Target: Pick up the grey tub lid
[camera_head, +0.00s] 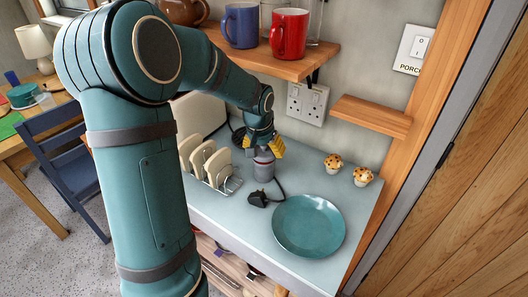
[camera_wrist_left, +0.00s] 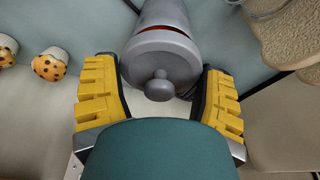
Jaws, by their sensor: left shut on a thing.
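The grey tub (camera_head: 264,170) stands on the pale blue counter, behind the teal plate. In the left wrist view its grey lid (camera_wrist_left: 160,62) faces the camera, with a round knob (camera_wrist_left: 158,86) in the middle. A thin red band shows between the lid and the tub body (camera_wrist_left: 164,14). My left gripper (camera_head: 264,150) comes down over the tub from above. In the left wrist view its yellow-padded fingers (camera_wrist_left: 160,92) are on either side of the lid, shut on it. My right gripper is in neither view.
A toast rack (camera_head: 229,185) with bread stands left of the tub. A black plug (camera_head: 258,198) with its cable lies in front. The teal plate (camera_head: 308,226) and two muffins (camera_head: 362,177) are to the right. A wooden shelf (camera_head: 285,66) with mugs hangs above.

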